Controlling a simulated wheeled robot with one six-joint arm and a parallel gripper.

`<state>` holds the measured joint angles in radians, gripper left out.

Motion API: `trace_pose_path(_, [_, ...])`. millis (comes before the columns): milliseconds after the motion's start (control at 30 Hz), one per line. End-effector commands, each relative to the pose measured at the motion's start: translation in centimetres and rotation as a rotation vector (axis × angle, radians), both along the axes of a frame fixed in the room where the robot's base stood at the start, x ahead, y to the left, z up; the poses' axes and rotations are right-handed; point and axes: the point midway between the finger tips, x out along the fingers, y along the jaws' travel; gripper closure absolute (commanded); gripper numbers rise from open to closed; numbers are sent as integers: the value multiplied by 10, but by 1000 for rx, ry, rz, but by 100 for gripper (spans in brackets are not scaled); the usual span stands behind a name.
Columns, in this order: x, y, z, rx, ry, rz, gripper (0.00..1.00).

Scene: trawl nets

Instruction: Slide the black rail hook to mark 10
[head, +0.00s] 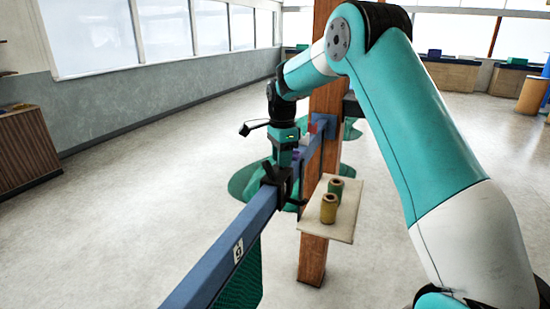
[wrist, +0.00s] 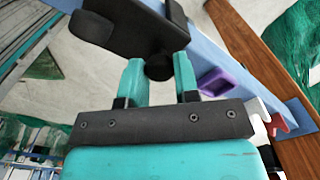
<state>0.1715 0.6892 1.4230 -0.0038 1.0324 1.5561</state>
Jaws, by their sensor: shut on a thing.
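The black rail hook (head: 272,176) sits on the blue rail (head: 238,228), which runs from the lower left toward the wooden post. My gripper (head: 283,162) is at the hook, at its far side in the head view. In the wrist view the teal fingers of my gripper (wrist: 159,75) are shut on a round black knob of the black hook (wrist: 125,30). The hook's body lies across the blue rail (wrist: 205,45). A white tag (head: 238,251) with a dark figure is on the rail's near part. I cannot read a mark 10.
A purple hook (wrist: 214,81) is on the rail beyond the black one, with white and red ones (wrist: 281,125) near the wooden post (wrist: 262,60). A small shelf (head: 345,226) right of the rail holds yellow (head: 328,209) and green (head: 336,186) spools. The near rail looks clear.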

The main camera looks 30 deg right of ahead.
Motion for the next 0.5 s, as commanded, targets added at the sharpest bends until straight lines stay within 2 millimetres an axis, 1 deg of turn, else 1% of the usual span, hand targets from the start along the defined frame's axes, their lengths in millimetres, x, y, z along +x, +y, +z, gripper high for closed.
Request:
trace_pose_path(33, [1, -4, 2, -4, -5, -8, 100])
trace_pose_path(367, [3, -4, 2, -7, -11, -10, 100])
trace_pose_path(400, [3, -4, 2, -7, -12, -10, 64])
trace_pose_path(467, [3, -4, 2, -7, -11, -9, 50])
trace_pose_path(500, [3, -3, 2, -6, -10, -8, 45])
